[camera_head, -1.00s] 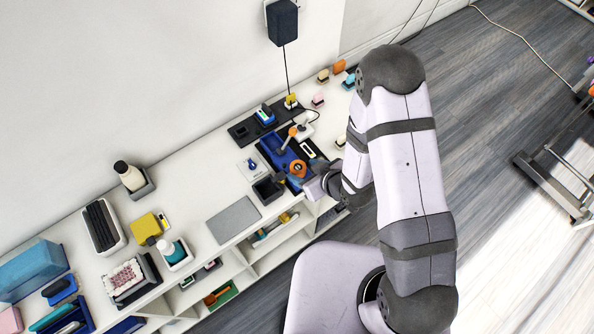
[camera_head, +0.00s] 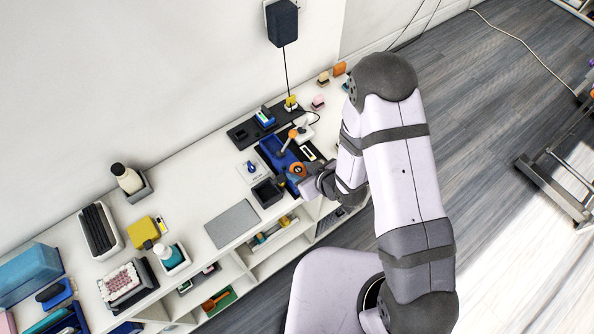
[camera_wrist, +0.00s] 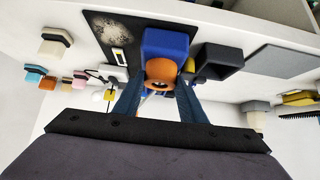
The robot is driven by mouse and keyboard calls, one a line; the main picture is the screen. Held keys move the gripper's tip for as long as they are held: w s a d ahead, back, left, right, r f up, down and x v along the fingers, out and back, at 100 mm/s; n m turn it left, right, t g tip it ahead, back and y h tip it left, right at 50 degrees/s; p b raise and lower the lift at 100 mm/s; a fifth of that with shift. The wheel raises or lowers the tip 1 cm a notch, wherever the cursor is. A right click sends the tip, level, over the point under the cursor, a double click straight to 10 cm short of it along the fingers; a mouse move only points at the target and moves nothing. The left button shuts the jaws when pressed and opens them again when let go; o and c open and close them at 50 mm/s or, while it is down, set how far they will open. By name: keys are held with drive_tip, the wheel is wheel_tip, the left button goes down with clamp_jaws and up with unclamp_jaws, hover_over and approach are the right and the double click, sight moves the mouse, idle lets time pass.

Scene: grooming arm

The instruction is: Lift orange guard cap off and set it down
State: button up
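The orange guard cap (camera_head: 298,169), a ring with a dark opening, sits at the near end of a blue block-like holder (camera_head: 275,152) on the white counter. In the wrist view the cap (camera_wrist: 161,70) is in front of the blue block (camera_wrist: 165,44). My gripper (camera_head: 303,181) is at the cap from the counter's near side. In the wrist view its two dark blue fingers (camera_wrist: 160,85) stand apart, one on each side of the cap. They look very close to it, and contact is hard to tell. The cap's underside is hidden.
A dark open box (camera_head: 267,192) stands just left of the cap. A white tool with an orange end (camera_head: 295,133) is behind it. A grey mat (camera_head: 232,223) lies on the white counter and is bare. Shelves with small items are below the counter's front edge.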

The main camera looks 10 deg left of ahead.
drive_tip(key=shift+r+p, duration=2.25)
drive_tip(key=shift+r, duration=0.5)
drive_tip(key=shift+a, duration=0.1)
drive_tip(key=s+a+f+n+g+y+b, duration=0.1)
drive_tip(key=s+a+f+n+g+b, duration=0.1)
drive_tip(key=s+a, duration=1.1)
drive_tip(key=shift+s+a+f+n+g+y, duration=0.45)
drive_tip(key=shift+a+n, duration=0.15)
drive_tip(key=shift+n, duration=0.6)
drive_tip(key=shift+f, duration=0.2)
drive_tip(key=shift+f+b, duration=2.7)
drive_tip(key=shift+f, duration=0.4)
